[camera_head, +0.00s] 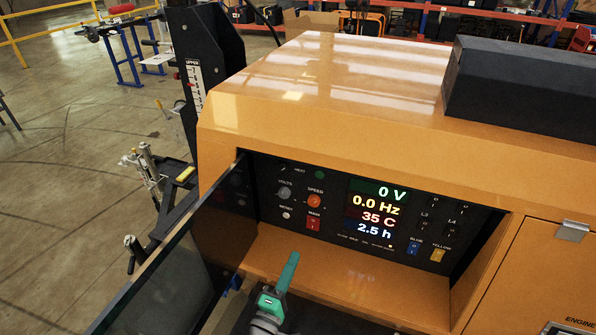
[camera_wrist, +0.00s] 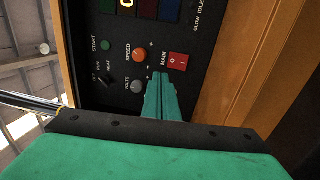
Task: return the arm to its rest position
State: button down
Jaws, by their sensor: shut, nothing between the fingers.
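My gripper (camera_head: 289,267) is green and shut, with nothing between its fingers. In the head view it points up in front of the control panel's recess, below the red main switch (camera_head: 313,223). In the wrist view the shut fingertips (camera_wrist: 160,77) lie over the panel picture between the orange speed knob (camera_wrist: 139,55) and the red main switch (camera_wrist: 178,60). I cannot tell whether they touch the panel. The black control panel (camera_head: 331,240) has a lit display (camera_head: 376,210) reading 0 V, 0.0 Hz, 35 C and 2.5 h.
An open dark door (camera_head: 165,265) stands left of my gripper. The orange housing (camera_head: 330,85) surrounds the recess, with its lower ledge (camera_head: 360,284) below the panel. A dark box (camera_head: 520,85) sits on top. Open floor (camera_head: 60,180) lies left, beyond a black mast (camera_head: 205,50).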

jog(key=s+f+m+g+y, duration=0.1)
jog(key=s+f+y, duration=0.1)
jog(key=s+f, duration=0.2)
jog(key=s+f+m+g+y, duration=0.1)
jog(key=s+f, duration=0.3)
jog(key=s, duration=0.4)
jog(key=s+f+m+g+y, duration=0.1)
jog(key=s+f+m+y, duration=0.1)
jog(key=s+f, duration=0.2)
jog(key=shift+s+f+m+y, duration=0.15)
jog(key=shift+s+m+y, duration=0.25)
jog(key=shift+s, duration=0.85)
jog(key=s+d+r+m, duration=0.2)
jog(key=s+r+m, duration=0.2)
jog(key=s, duration=0.4)
jog(key=s+d+r+m, duration=0.2)
jog(key=s+r+m, duration=0.2)
jog(key=s, duration=0.5)
jog(key=shift+s+m+y, duration=0.3)
jog(key=shift+m, duration=0.5)
jog(key=shift+s, duration=0.1)
